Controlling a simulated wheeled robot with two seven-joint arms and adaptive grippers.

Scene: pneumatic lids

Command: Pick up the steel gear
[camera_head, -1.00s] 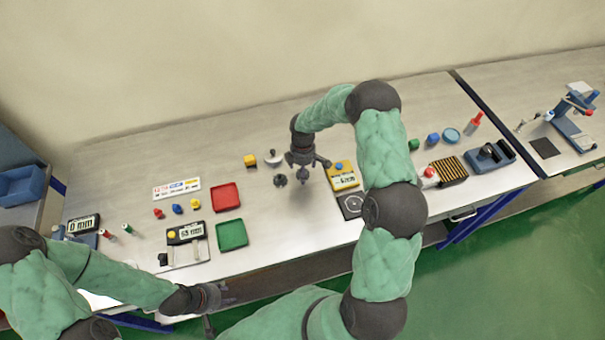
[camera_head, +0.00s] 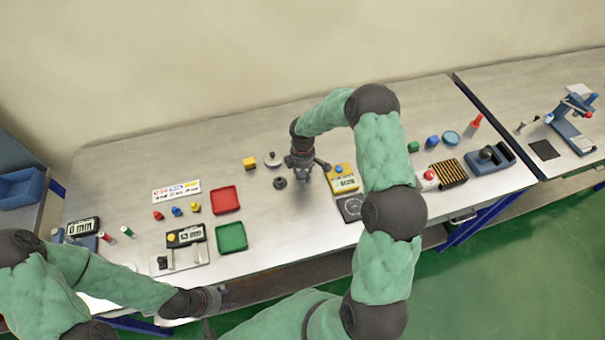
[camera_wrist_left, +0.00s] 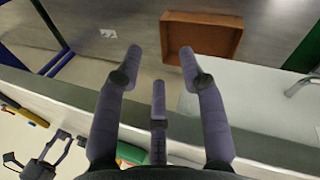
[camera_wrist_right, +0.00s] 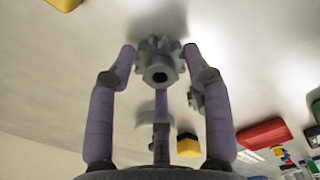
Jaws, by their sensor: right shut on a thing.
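A grey steel gear (camera_wrist_right: 160,62) with blunt teeth and a dark centre hole sits between the fingertips of my right gripper (camera_wrist_right: 160,65) in the right wrist view. The right gripper (camera_head: 303,179) is shut on it above the middle of the bench; in the head view the fingers mostly hide this gear. A second, darker gear (camera_head: 279,183) lies on the bench just left of the gripper, and a small grey toothed part (camera_wrist_right: 195,98) shows behind the right finger. My left gripper (camera_wrist_left: 160,55) is open and empty, near the bench's front edge.
A yellow device with a display (camera_head: 342,178) stands close right of the right gripper. A red tray (camera_head: 225,200) and a green tray (camera_head: 231,237) lie to the left. A yellow block (camera_head: 250,162) and a round pale part (camera_head: 272,160) lie behind.

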